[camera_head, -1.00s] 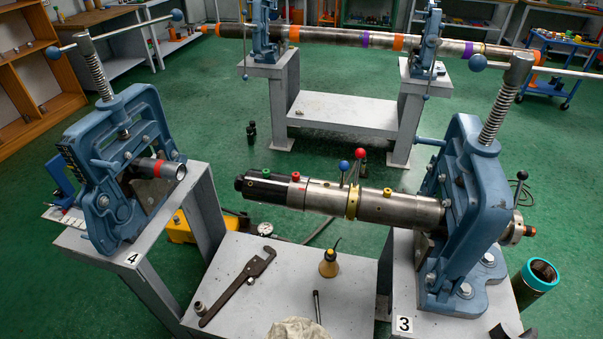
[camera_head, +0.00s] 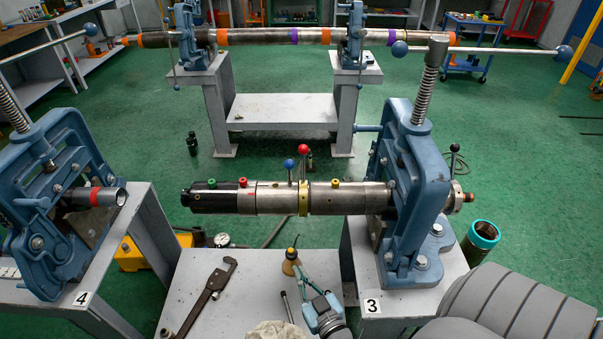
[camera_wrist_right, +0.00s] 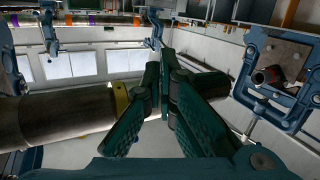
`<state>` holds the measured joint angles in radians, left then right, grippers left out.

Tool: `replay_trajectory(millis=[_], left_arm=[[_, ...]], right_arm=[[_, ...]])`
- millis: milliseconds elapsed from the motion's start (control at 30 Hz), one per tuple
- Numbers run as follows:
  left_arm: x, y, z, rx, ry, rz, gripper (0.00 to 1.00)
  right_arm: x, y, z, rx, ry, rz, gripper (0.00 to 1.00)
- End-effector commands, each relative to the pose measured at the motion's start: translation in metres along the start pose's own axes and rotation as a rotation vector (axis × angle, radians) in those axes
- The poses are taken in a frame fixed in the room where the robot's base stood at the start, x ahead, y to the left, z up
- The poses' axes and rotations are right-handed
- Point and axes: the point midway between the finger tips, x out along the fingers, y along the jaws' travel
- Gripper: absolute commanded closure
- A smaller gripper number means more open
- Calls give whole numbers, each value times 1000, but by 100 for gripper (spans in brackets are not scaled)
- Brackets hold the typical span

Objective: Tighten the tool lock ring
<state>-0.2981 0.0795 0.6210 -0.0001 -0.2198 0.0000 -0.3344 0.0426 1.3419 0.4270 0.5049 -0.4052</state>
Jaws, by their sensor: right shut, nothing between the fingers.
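The tool (camera_head: 265,199) is a metal cylinder with a black left end, lying level in the vise marked 3 (camera_head: 415,190). A yellow lock ring (camera_head: 304,198) sits around its middle, with blue-knobbed and red-knobbed levers (camera_head: 303,150) standing up at it. My right gripper (camera_head: 302,272) is below and in front of the ring, apart from it, over the grey bench. In the right wrist view its fingers (camera_wrist_right: 161,65) are together and empty, and the yellow ring (camera_wrist_right: 121,102) shows to their left. My left gripper is not in view.
A pipe wrench (camera_head: 208,298) and a small oil can (camera_head: 291,264) are on the low grey bench (camera_head: 255,270). A second vise (camera_head: 45,205) marked 4 stands at the left. A teal-rimmed cylinder (camera_head: 481,240) stands right of vise 3.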

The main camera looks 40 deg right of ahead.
Motion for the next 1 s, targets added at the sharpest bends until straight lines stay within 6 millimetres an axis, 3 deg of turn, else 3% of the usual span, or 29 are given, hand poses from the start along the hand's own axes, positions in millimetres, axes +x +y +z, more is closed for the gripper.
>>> replay_trajectory(millis=[33,100,200,367,800,1000], left_arm=[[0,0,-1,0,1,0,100],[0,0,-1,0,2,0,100],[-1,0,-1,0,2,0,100],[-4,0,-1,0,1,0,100],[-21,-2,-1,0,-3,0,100],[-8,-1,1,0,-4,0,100]], right_arm=[[6,12,-56,23,165,70,100],[2,33,-122,52,360,176,100],[-11,54,-173,83,512,280,100],[-6,64,-193,92,554,310,100],[68,92,-238,91,553,306,100],[96,97,-224,91,550,306,100]])
